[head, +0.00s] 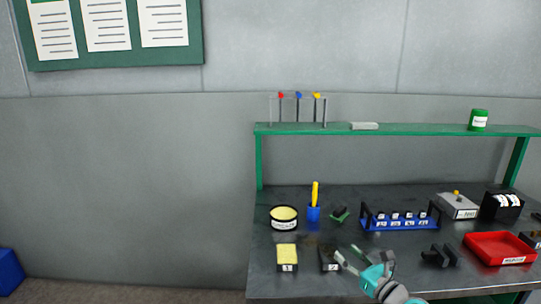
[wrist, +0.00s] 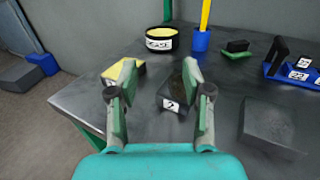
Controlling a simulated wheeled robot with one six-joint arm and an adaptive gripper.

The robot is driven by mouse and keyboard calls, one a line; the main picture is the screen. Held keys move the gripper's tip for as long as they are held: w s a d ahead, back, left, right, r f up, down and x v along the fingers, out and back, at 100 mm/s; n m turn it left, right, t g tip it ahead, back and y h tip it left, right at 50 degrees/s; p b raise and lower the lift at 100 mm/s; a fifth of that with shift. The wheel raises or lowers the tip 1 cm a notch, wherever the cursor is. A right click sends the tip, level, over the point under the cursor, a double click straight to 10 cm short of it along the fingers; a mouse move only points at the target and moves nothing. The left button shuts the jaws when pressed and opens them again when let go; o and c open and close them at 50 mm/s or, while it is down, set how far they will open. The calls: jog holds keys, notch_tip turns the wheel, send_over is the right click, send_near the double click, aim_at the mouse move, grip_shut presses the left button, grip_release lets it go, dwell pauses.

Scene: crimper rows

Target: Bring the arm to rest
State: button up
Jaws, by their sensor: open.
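My gripper (head: 348,255) is open and empty above the front part of the dark workbench (head: 378,260). Its two grey-green fingers also show wide apart in the wrist view (wrist: 156,78). Beyond the fingers is a black block labelled 2 (wrist: 174,98), which appears in the head view (head: 329,265) just left of the fingertips. A block with a yellow top labelled 1 (head: 287,257) stands to its left; the left finger partly hides it in the wrist view (wrist: 130,72). I cannot tell how high the fingers are above the bench.
A yellow-filled round tub (head: 284,217), a blue cup (head: 313,213) with a yellow stick and a blue rack (head: 400,220) stand behind. A red tray (head: 499,249) and a black stand (head: 441,256) are on the right. A green shelf (head: 400,129) spans above the bench.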

jog(key=s+a+f+n+h, duration=0.2)
jog(key=s+f+n+h, duration=0.2)
jog(key=s+f, duration=0.85)
jog(key=s+f+n+g+h, duration=0.1)
jog(key=s+f+n, duration=0.2)
jog(key=s+f, duration=0.35)
jog(key=s+f+n+h, duration=0.2)
jog(key=s+f+n, duration=0.15)
jog(key=s, duration=0.65)
jog(key=s+r+n, duration=0.4)
jog(key=s+n, duration=0.2)
jog(key=s, duration=0.4)
jog(key=s+a+r+n, duration=0.1)
jog(key=s+r+n, duration=0.3)
jog(key=s+n, duration=0.3)
jog(key=s+r+n+h, duration=0.1)
jog(key=s+r+n, duration=0.2)
jog(key=s+n, duration=0.4)
jog(key=a+v, duration=0.1)
jog(key=v, duration=0.5)
jog(key=shift+s+f, duration=0.35)
